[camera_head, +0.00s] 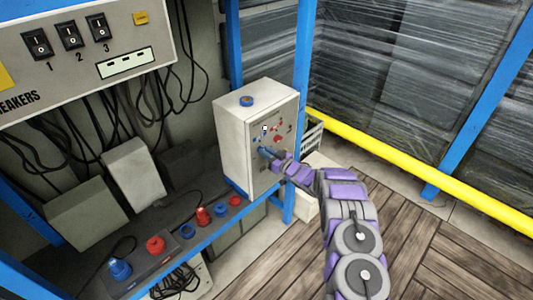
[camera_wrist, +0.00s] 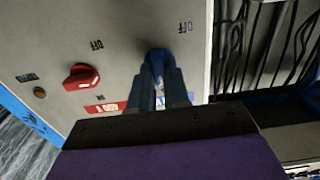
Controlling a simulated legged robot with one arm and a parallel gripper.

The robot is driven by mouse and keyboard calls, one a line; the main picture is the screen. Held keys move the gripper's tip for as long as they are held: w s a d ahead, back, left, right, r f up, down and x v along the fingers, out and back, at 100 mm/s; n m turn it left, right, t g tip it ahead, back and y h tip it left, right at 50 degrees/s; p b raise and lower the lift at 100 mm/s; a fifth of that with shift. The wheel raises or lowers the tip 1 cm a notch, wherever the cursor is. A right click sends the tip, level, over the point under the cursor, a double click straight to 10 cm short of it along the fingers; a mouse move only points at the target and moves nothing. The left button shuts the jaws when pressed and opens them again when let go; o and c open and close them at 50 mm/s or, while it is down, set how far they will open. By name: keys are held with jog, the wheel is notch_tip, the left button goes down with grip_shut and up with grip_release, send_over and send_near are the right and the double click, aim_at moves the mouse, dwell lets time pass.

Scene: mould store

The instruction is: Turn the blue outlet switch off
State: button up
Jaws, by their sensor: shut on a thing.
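The blue outlet switch (camera_wrist: 156,52) is on the front panel of a white control box (camera_head: 233,140). In the wrist view my gripper (camera_wrist: 158,72) has both fingers around the blue switch, shut on it, and they hide much of it. In the head view my gripper (camera_head: 273,156) reaches the panel's lower left, where the blue switch (camera_head: 263,150) just shows. An upside-down OFF label (camera_wrist: 185,27) is beside the blue switch in the wrist view. The switch's exact angle is hard to tell.
A breaker panel (camera_head: 90,50) hangs at upper left. Red and blue plugs, such as a red one (camera_head: 203,215), stand on the shelf below. A yellow rail (camera_head: 420,170) runs at right; wooden floor is clear.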

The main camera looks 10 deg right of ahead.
jog(key=shift+a, duration=0.2)
grip_shut()
jog(key=shift+d, duration=0.15)
jog(key=shift+d+f, duration=0.1)
jog(key=shift+d, duration=0.05)
jog(key=shift+n, duration=0.3)
jog(key=shift+s+a+f+n+b, duration=0.15)
jog(key=shift+n+b, duration=0.95)
jog(key=shift+n, duration=1.75)
jog(key=shift+s+f+n+b, duration=0.15)
jog(key=shift+n+b, duration=0.9)
jog(key=shift+n, duration=1.85)
jog(key=shift+a+f+n+b, duration=0.15)
jog(key=shift+n+b, duration=0.95)
jog(key=shift+n, duration=1.75)
